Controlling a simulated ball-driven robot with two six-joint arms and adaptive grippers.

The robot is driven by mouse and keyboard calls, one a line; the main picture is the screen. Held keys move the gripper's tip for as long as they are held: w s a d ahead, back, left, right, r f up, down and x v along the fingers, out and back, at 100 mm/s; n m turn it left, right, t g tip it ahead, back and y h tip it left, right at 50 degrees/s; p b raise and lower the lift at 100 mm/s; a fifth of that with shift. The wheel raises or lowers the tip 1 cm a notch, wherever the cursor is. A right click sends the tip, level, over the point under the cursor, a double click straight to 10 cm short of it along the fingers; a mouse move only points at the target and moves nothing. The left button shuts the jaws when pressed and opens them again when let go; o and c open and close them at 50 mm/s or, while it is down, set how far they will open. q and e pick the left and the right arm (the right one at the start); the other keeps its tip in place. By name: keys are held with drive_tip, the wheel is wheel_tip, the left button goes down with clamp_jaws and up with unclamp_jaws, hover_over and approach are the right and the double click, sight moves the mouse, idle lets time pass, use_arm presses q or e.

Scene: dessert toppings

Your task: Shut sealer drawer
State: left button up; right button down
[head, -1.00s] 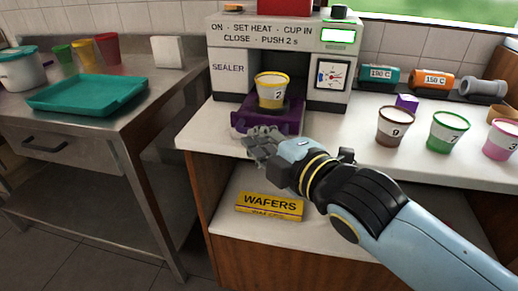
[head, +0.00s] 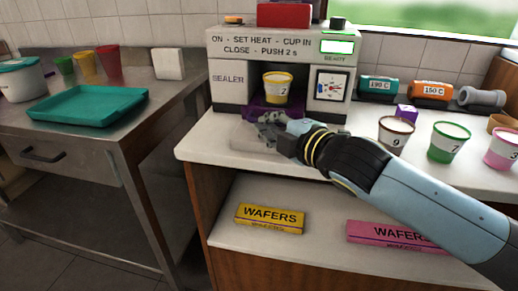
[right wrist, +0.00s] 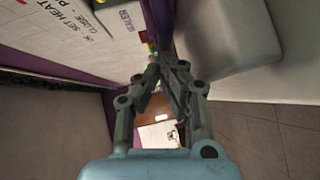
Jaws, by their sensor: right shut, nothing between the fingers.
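The sealer (head: 229,84) stands on the white counter, with printed steps, a dial and a lit green display reading READY. Its purple drawer (head: 256,112) is mostly inside the bay, and the yellow cup (head: 277,88) marked 2 stands upright on it under the sealer's top. My right gripper (head: 266,122) is shut and empty at the drawer's front; whether it touches is hard to tell. In the right wrist view the closed fingers (right wrist: 163,68) show beside the sealer's printed front. My left gripper is not in view.
A brown cup (head: 395,132), a green cup (head: 447,141) and a pink cup (head: 502,147) stand right of my arm. Behind them lie cylinders marked 190 C (head: 381,86) and 150 C (head: 430,90). Wafer boxes (head: 270,218) lie on the shelf below. A teal tray (head: 88,105) is at left.

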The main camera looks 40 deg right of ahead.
sight(275, 106)
drive_tip(key=w+d, duration=0.2)
drive_tip(key=d, duration=0.1)
drive_tip(key=w+d+p, duration=0.1)
drive_tip(key=w+d, duration=0.2)
drive_tip(key=shift+w+d, duration=0.15)
drive_tip(key=shift+w, duration=0.05)
drive_tip(key=shift+r, duration=0.1)
